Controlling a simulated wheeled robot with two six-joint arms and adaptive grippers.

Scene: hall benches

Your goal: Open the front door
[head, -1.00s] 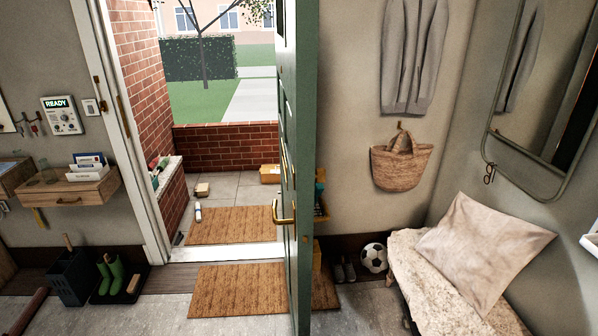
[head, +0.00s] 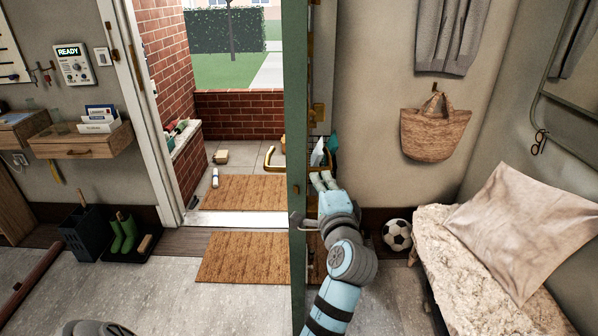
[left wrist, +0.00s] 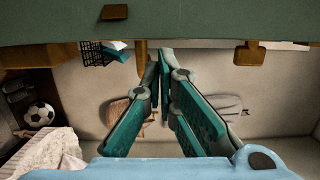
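The green front door (head: 296,240) stands open and shows almost edge-on, with the doorway clear to its left. A brass handle (head: 268,158) sticks out on its left side. My left gripper (head: 322,178) is at the right side of the door, close to it. In the left wrist view its teal fingers (left wrist: 161,65) draw together at the tips, with nothing seen between them. The door (left wrist: 160,22) fills the top of that view, with brass parts below its edge. Whether the fingers touch the door cannot be told. My right gripper is out of view.
A doormat (head: 243,257) lies inside the threshold and another (head: 242,192) outside. A football (head: 397,234) and a cushioned bench (head: 455,250) stand to the right. Boots (head: 124,232) and an umbrella stand (head: 85,236) are at the left wall.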

